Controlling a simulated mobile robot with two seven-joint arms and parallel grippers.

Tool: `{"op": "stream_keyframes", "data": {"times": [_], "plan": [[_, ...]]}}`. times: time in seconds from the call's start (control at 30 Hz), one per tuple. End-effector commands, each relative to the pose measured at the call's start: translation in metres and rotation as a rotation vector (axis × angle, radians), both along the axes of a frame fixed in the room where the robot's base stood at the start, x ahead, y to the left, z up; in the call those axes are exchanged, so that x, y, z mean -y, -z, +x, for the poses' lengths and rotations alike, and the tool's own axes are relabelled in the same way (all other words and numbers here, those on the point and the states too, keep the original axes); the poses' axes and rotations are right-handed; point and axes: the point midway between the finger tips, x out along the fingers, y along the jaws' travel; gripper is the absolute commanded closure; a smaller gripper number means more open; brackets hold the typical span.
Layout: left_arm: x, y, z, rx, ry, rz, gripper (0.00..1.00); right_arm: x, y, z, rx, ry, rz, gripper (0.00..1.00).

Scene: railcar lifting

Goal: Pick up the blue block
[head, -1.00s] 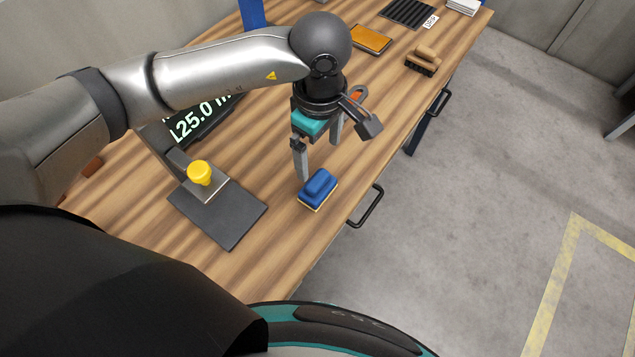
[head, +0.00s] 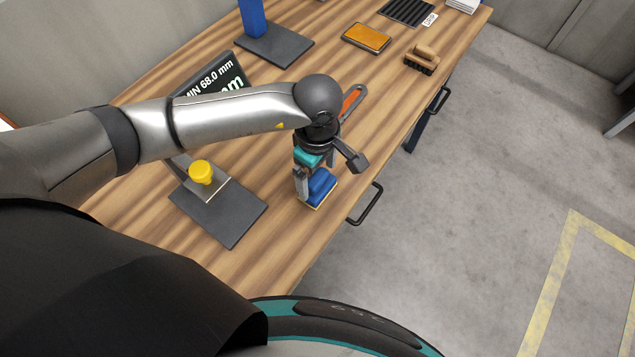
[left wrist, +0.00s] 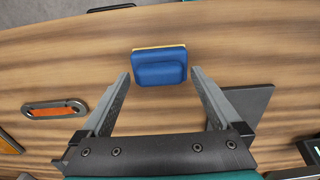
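The blue block (head: 319,188) lies on the wooden workbench near its front edge, with a yellowish layer at its base. It also shows in the left wrist view (left wrist: 159,68), at the top middle. My left gripper (head: 315,190) is low over the block and hides part of it in the head view. In the left wrist view its two fingers (left wrist: 160,75) are spread wide, one toward each side of the block, with nothing held between them. My right gripper is not in view.
A dark stand with a yellow knob (head: 201,172) is left of the block. An orange-and-grey tool (head: 352,101) lies behind the gripper. A drawer handle (head: 367,204) juts from the bench front.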

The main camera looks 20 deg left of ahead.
Motion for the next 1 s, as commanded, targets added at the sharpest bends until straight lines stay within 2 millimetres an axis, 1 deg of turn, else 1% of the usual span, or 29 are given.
{"op": "stream_keyframes", "data": {"times": [0.03, 0.07, 0.83, 1.0], "plan": [[0.0000, -0.0003, 0.0001, 0.000, 0.000, 0.000, 0.09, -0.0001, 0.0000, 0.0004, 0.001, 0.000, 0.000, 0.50], [0.0000, -0.0003, 0.0001, 0.000, 0.000, 0.000, 0.12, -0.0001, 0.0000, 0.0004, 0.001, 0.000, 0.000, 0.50], [0.0000, -0.0009, 0.0004, 0.001, -0.001, 0.000, 0.99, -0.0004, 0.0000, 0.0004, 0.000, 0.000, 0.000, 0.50], [0.0000, -0.0009, 0.0004, 0.001, -0.001, 0.000, 1.00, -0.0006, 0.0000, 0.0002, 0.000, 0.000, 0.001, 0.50]]}}
